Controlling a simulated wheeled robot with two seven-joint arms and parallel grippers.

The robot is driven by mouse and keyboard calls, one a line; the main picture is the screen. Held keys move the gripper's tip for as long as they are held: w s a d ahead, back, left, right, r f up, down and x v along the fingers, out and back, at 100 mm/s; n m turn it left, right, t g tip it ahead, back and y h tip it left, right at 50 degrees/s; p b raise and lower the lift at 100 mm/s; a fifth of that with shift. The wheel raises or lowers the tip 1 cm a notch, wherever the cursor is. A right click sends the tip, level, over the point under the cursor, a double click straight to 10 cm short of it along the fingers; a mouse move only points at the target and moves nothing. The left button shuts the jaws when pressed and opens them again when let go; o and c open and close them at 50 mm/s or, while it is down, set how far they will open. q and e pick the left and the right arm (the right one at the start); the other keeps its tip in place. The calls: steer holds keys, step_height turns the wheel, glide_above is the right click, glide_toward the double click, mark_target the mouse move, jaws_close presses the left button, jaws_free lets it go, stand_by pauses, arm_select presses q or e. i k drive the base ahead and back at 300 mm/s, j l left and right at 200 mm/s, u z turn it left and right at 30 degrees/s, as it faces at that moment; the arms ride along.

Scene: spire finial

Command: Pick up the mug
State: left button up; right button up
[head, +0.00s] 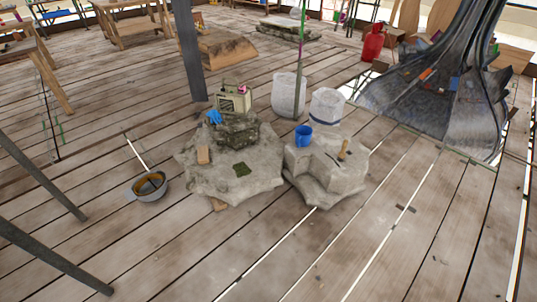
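A blue mug (304,136) stands upright on top of a pale stone block (325,172), near the block's back left corner. Neither of my grippers shows in the head view, and nothing is holding the mug.
A wooden-handled tool (344,149) lies right of the mug. A larger rough stone (228,181) with a radio (235,98) and blue glove (214,117) adjoins on the left. White sacks (327,106) stand behind. The plank floor (260,260) in front is mostly clear.

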mark_target(303, 133)
steer(key=i+l+u, duration=0.3)
steer(key=i, duration=0.3)
steer(key=i+l+u, duration=0.35)
steer(key=i, duration=0.25)
steer(key=i+l+u, duration=0.3)
steer(key=i, duration=0.25)
steer(key=l, duration=0.1)
